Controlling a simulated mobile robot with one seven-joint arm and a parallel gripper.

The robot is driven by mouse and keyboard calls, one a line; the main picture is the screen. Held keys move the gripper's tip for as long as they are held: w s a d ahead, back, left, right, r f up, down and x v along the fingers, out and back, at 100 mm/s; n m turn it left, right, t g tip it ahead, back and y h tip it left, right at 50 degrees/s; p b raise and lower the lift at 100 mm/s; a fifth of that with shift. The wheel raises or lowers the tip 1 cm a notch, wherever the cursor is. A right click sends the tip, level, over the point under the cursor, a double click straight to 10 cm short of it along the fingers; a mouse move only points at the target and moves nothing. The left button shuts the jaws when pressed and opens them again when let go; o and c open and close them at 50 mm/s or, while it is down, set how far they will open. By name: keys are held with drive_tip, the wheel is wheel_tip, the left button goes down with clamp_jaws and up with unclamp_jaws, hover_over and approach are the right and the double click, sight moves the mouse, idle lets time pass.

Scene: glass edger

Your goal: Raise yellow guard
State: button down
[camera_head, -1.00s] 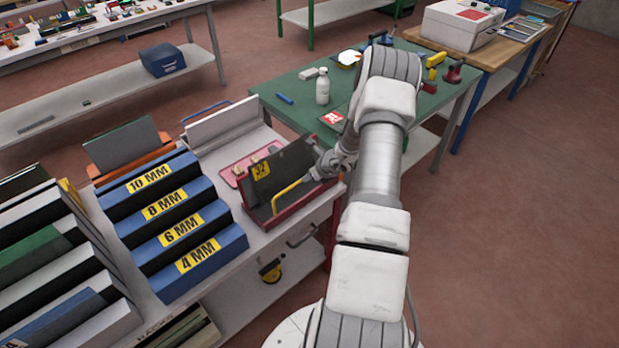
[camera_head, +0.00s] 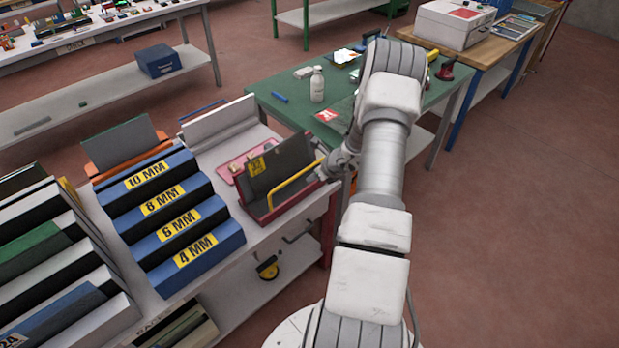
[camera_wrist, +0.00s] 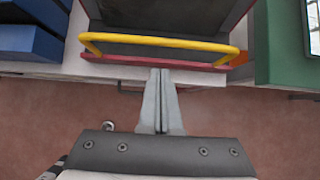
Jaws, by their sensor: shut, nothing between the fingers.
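The yellow guard (camera_head: 296,183) is a bent bar across the front of the red-framed glass edger (camera_head: 283,204) on the white bench. In the wrist view the yellow guard (camera_wrist: 160,41) spans the machine's opening just above its red front edge (camera_wrist: 150,63). My gripper (camera_wrist: 160,72) is shut and empty. Its fingertips show just below the middle of the bar in that view, over the red front edge. I cannot tell whether they touch anything. In the head view my gripper (camera_head: 326,172) is small and partly hidden by the wrist, at the guard's right end.
A blue rack (camera_head: 183,225) with size labels stands left of the edger. A green table (camera_head: 285,88) with a white bottle (camera_head: 317,85) is behind it. A drawer handle (camera_head: 298,236) juts from the bench front. Open floor lies to the right.

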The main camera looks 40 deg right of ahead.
drive_tip(key=v, duration=0.9)
drive_tip(key=shift+w+r, duration=0.35)
drive_tip(key=shift+d, duration=0.1)
